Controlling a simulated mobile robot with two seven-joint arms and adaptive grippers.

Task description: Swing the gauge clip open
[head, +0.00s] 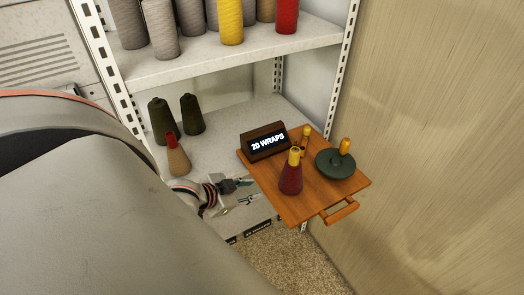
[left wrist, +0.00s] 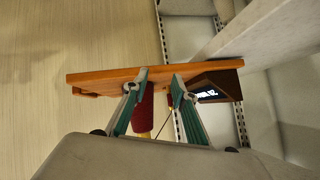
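A wooden board (head: 312,204) carries a dark display block (head: 264,142) reading "20 WRAPS", a dark red cone (head: 291,180) with a yellow top, a small yellow upright piece (head: 306,135) and a dark green disc (head: 333,165) with an orange knob. I cannot tell which part is the gauge clip. My left gripper (head: 251,190) is left of the board, its fingers apart. In the left wrist view the open left gripper (left wrist: 159,75) has teal fingers pointing at the board (left wrist: 110,77); the red cone (left wrist: 144,108) shows between and partly behind them. My right gripper is not in view.
A metal shelf holds grey, yellow and red yarn cones (head: 231,22) above. Two dark green cones (head: 192,114) and a tan cone (head: 178,158) stand on the lower shelf (head: 225,150). A beige wall (head: 440,150) closes the right side. The board has an orange handle (head: 341,211).

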